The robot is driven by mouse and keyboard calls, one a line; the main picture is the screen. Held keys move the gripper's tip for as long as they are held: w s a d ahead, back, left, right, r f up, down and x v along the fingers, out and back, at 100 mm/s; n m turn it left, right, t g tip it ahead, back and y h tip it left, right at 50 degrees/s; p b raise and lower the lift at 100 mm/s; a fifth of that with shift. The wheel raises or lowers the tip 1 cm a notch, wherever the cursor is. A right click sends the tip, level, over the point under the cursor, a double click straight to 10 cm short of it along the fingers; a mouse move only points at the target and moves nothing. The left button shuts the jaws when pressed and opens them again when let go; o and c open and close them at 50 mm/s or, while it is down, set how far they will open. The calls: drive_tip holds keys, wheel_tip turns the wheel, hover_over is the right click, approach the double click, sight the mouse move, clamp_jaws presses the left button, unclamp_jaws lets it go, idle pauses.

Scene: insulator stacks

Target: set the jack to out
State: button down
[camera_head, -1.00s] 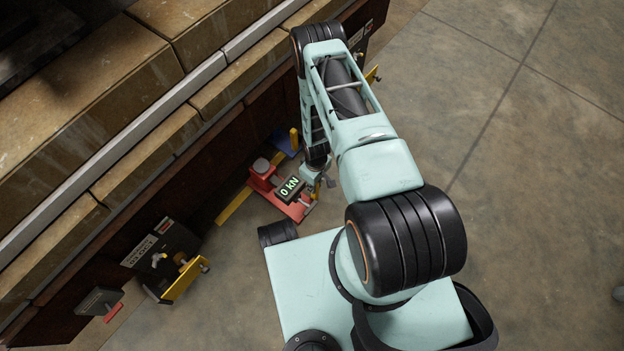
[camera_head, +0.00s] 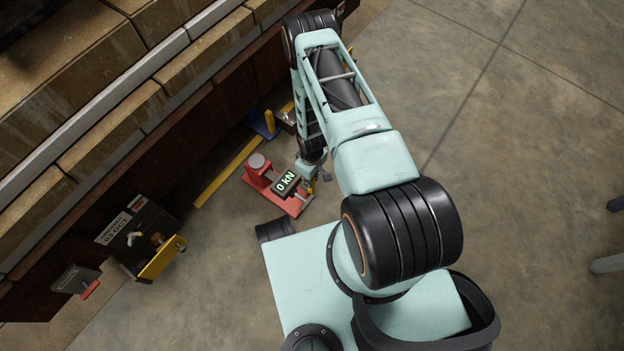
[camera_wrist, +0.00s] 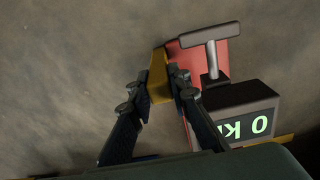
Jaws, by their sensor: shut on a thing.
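The jack is a red device (camera_head: 262,176) with a round grey top and a display (camera_head: 287,184) reading 0 kN. It sits on the floor, apart from the stack's dark side and on the near side of the yellow floor strip. In the wrist view its red base (camera_wrist: 188,62), grey T-shaped handle (camera_wrist: 212,52) and display (camera_wrist: 240,112) show. My gripper (camera_wrist: 163,88) is shut on the jack's yellow grip (camera_wrist: 158,72). In the head view my gripper (camera_head: 316,178) is small and partly hidden by my arm beside the jack.
The yellow strip (camera_head: 228,172) runs along the stack (camera_head: 105,125). A blue object with a yellow post (camera_head: 264,122) stands beyond the jack. A dark labelled box with a yellow plate (camera_head: 140,235) and a smaller dark box (camera_head: 76,280) are at left. The floor at right is mostly clear.

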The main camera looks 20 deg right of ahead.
drive_tip(key=shift+s+d, duration=0.3)
drive_tip(key=shift+s, duration=0.2)
drive_tip(key=c, duration=1.8)
unclamp_jaws()
drive_tip(key=shift+w, duration=0.15)
drive_tip(key=shift+w+a, duration=0.1)
drive_tip(key=shift+r, duration=0.15)
drive_tip(key=shift+r, duration=0.3)
wheel_tip(320, 180, up, 11)
